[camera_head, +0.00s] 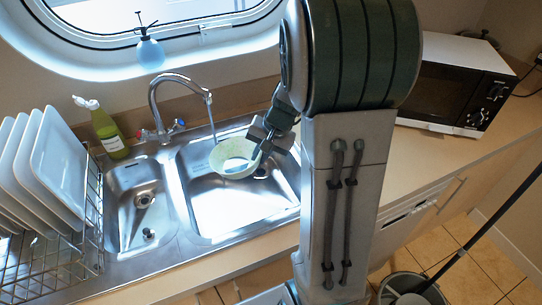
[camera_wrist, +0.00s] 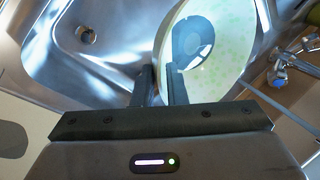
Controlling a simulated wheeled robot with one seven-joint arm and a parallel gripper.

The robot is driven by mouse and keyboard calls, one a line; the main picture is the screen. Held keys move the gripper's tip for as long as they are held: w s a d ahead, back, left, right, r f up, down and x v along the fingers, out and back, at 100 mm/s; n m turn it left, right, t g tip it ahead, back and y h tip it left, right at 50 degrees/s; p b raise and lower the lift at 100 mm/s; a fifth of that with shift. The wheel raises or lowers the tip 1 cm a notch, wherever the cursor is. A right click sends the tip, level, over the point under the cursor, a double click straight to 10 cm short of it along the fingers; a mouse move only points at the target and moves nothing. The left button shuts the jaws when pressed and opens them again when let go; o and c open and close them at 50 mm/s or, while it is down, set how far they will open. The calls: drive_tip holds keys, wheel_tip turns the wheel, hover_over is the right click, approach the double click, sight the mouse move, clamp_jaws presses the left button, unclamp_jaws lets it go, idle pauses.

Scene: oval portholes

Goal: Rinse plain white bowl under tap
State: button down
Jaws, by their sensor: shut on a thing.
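My gripper (camera_head: 259,150) is shut on the rim of the pale bowl (camera_head: 228,160), holding it tilted over the right-hand sink basin. In the wrist view, the fingers (camera_wrist: 160,85) pinch the bowl's edge, and the bowl (camera_wrist: 238,42) shows a pale, faintly green-mottled inside with a dark rounded patch. The chrome tap (camera_head: 170,80) arches over the sink, and its spout end is above the bowl's left side. A thin pale streak below the spout looks like running water. I cannot tell exactly where it meets the bowl.
The sink (camera_head: 184,205) has a smaller left basin. A rack (camera_head: 60,268) of white plates (camera_head: 58,160) stands at left. A green bottle (camera_head: 110,135) is behind the sink, and a blue spray bottle (camera_head: 150,52) is by the window. A microwave (camera_head: 455,85) is at right, a bucket (camera_head: 410,287) on the floor.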

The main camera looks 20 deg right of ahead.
sight(248, 146)
drive_tip(key=s+d+m, duration=0.1)
drive_tip(key=s+m, duration=0.1)
drive_tip(key=s, duration=0.3)
drive_tip(key=w+a+f+p, duration=0.1)
drive_tip(key=w, duration=0.7)
drive_tip(key=w+a+f+p, duration=0.1)
drive_tip(key=w+a, duration=0.1)
drive_tip(key=w, duration=0.6)
drive_tip(key=shift+a+f, duration=0.25)
drive_tip(key=shift+s+d+b, duration=0.2)
drive_tip(key=shift+s+b, duration=0.1)
drive_tip(key=shift+s, duration=0.45)
drive_tip(key=shift+s+d+b, duration=0.15)
drive_tip(key=shift+s+b, duration=0.2)
drive_tip(key=shift+s, duration=0.35)
drive_tip(key=shift+s+d+b, duration=0.2)
drive_tip(key=shift+s+b, duration=0.1)
drive_tip(key=shift+s, duration=0.45)
drive_tip(key=shift+s+d+b, duration=0.2)
drive_tip(key=shift+s+b, duration=0.1)
drive_tip(key=shift+s, duration=0.6)
drive_tip(key=shift+s+d+b, duration=0.2)
drive_tip(key=shift+s+b, duration=0.1)
drive_tip(key=shift+s, duration=0.6)
drive_tip(key=shift+s+d+b, duration=0.2)
drive_tip(key=shift+s+b, duration=0.1)
drive_tip(key=shift+s, duration=0.6)
